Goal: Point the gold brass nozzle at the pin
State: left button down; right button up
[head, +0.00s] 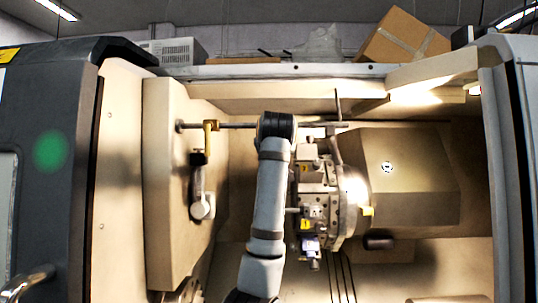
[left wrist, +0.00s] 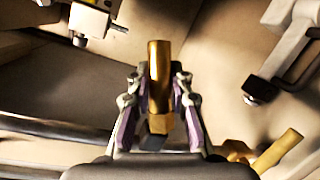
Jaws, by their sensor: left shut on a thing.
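In the left wrist view a gold brass nozzle (left wrist: 159,72) stands between the fingers of my left gripper (left wrist: 158,100), which is shut on it. The nozzle's free end points to the top of the picture. In the head view my left forearm rises in the middle and hides the gripper and the held nozzle. A short pin-like stub (head: 292,210) sticks out leftward from the tool turret (head: 334,215), below my wrist. A small stub also shows on the block at upper left in the left wrist view (left wrist: 119,28); I cannot tell for sure which part is the pin.
A second gold fitting (head: 210,138) hangs on the horizontal pipe (head: 235,126), left of my wrist; it also shows in the left wrist view (left wrist: 277,153). A pale arm with a black tip (head: 198,158) stands below it. The machine's lower middle is fairly clear.

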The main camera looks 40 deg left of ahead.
pick_arm(q)
jog(key=shift+r, duration=0.1)
jog(key=c, duration=1.2)
grip_release()
jog(key=v, duration=1.2)
jog(key=shift+a, duration=0.1)
